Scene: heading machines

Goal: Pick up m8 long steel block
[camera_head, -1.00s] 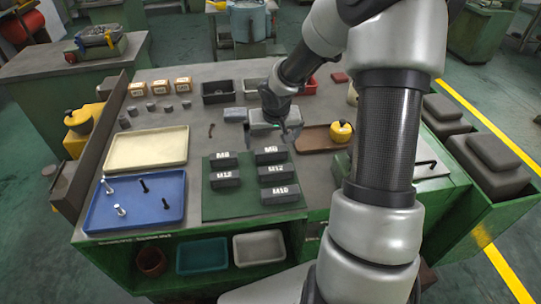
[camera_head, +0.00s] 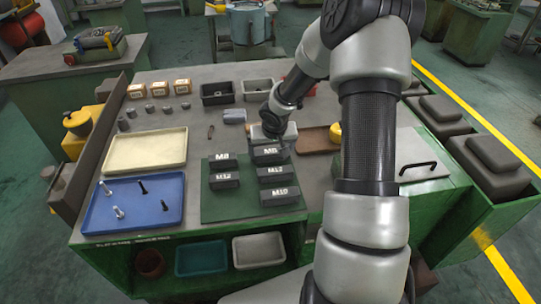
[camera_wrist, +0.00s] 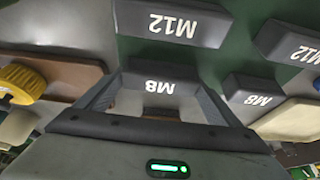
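Dark steel blocks with white labels stand on a green mat (camera_head: 240,207) on the bench. The right-column M8 block (camera_head: 268,158), which looks the longer of the two marked M8, is at the mat's far right. My gripper (camera_head: 274,140) is just over its far side. In the wrist view this M8 block (camera_wrist: 160,90) lies between my two spread fingers (camera_wrist: 158,100), with gaps visible on both sides. My gripper is open. The shorter M8 block (camera_head: 222,166) is to the left and also shows at right in the wrist view (camera_wrist: 250,88).
M12 blocks (camera_head: 277,182) and an M10 block (camera_head: 280,197) stand close by in front. A blue tray (camera_head: 150,219) with bolts and a cream tray (camera_head: 145,152) lie left. A brown tray (camera_head: 312,141) with a yellow-topped item is close right.

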